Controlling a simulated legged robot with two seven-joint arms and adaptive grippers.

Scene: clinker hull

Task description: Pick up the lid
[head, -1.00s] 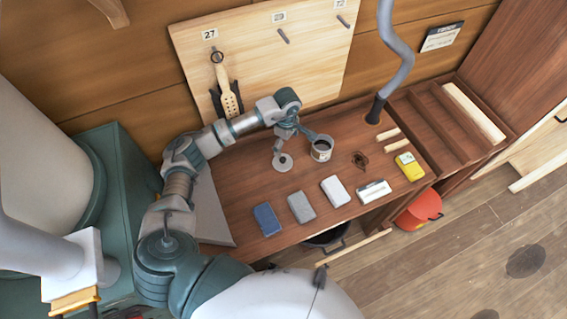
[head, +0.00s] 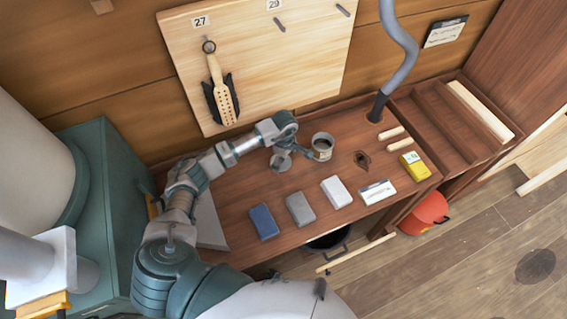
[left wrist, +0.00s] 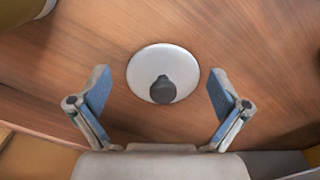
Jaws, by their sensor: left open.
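The lid (head: 281,163) is a pale round disc lying flat on the brown workbench, just left of an open tin (head: 322,146). In the left wrist view the lid (left wrist: 140,72) has a dark round knob near its middle. My left gripper (head: 291,152) is above the lid. In the left wrist view its two blue-padded fingers (left wrist: 158,86) are spread wide on either side of the lid, with nothing between the pads. The gripper partly hides the lid in the head view. My right gripper is not in view.
Blue (head: 264,221), grey (head: 300,208) and white (head: 335,191) blocks line the bench's front. A labelled white box (head: 378,193) and a yellow box (head: 414,165) lie right of them. A grey hose (head: 401,45) rises behind. A tool board (head: 265,60) stands at the back.

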